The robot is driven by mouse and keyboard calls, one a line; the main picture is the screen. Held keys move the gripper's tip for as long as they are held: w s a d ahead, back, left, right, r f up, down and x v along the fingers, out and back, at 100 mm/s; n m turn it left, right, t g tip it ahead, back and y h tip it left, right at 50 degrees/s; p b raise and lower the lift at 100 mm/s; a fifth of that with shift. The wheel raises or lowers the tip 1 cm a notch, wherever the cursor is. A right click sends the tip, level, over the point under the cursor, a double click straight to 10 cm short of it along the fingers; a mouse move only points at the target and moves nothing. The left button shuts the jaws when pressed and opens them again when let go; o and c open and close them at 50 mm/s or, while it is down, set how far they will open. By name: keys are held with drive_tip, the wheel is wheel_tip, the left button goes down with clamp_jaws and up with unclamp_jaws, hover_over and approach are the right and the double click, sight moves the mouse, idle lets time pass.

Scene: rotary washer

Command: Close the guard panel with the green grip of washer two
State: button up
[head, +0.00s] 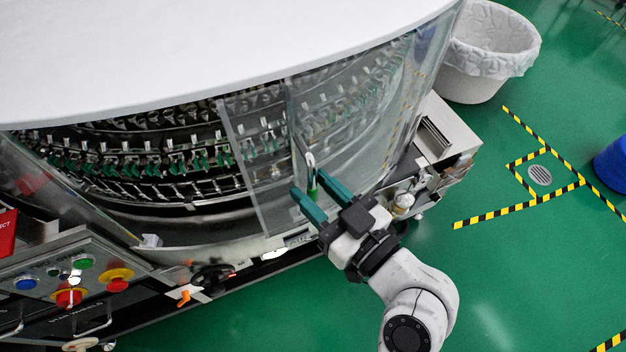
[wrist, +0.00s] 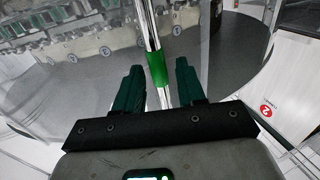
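The clear guard panel (head: 267,192) stands on the curved front of the rotary washer (head: 230,60). An uncovered stretch of the machine shows to the left of its edge. Its upright metal handle carries a green grip (head: 312,183), which also shows as a green band (wrist: 157,69) in the wrist view. My gripper (head: 308,184) is open, with its dark green fingers on either side of the handle. In the wrist view, my gripper (wrist: 158,72) has the bar between its fingers, with visible gaps on both sides. Whether the fingertips reach fully past the bar is unclear.
A control box with colored buttons (head: 83,263) stands at the lower left. A metal box (head: 440,140) and a lined bin (head: 490,50) stand to the right. A red number 2 label (wrist: 266,110) shows in the wrist view. Green floor is clear at the lower right.

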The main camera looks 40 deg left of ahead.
drive_tip(key=shift+a, duration=0.55)
clamp_jaws()
